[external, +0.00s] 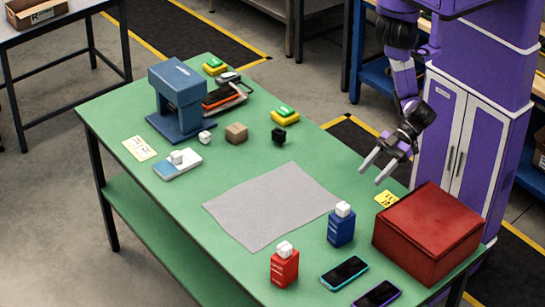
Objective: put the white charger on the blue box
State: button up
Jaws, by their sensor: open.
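My gripper (371,176) is open and empty, in the air above the table's right edge, with its fingers pointing down and left. An upright blue box (341,231) stands on the green table to its lower left, with a small white block (344,209) on its top. Small white charger-like blocks also show by the blue press (205,137) and on a flat white-and-blue item (176,157). A red box (284,269) has a similar white block (285,249) on top. I cannot tell which white block is the charger.
A large red carton (428,234) stands at the right edge, near my gripper. Two phones (344,273) (377,295) lie in front. A grey mat (270,206) is bare. A blue press (178,98), brown cube (236,133) and black block (278,136) stand farther back.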

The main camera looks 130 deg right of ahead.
jog(key=s+d+f+n+y, duration=0.2)
jog(key=s+d+f, duration=0.1)
jog(key=d+f, duration=0.35)
jog(key=s+d+r+m+t+h, duration=0.1)
jog(key=s+d+r, duration=0.1)
jog(key=s+d, duration=0.2)
jog(key=s+d+r+m+t+h, duration=0.1)
jog(key=s+d, duration=0.3)
jog(key=d, duration=0.4)
jog(key=shift+s+d+r+t, duration=0.2)
jog(key=shift+d+r+t, duration=0.1)
jog(key=shift+r, duration=0.45)
jog(key=shift+a+f+b, duration=0.1)
jog(key=shift+f+b, duration=0.55)
jog(key=shift+f, duration=0.05)
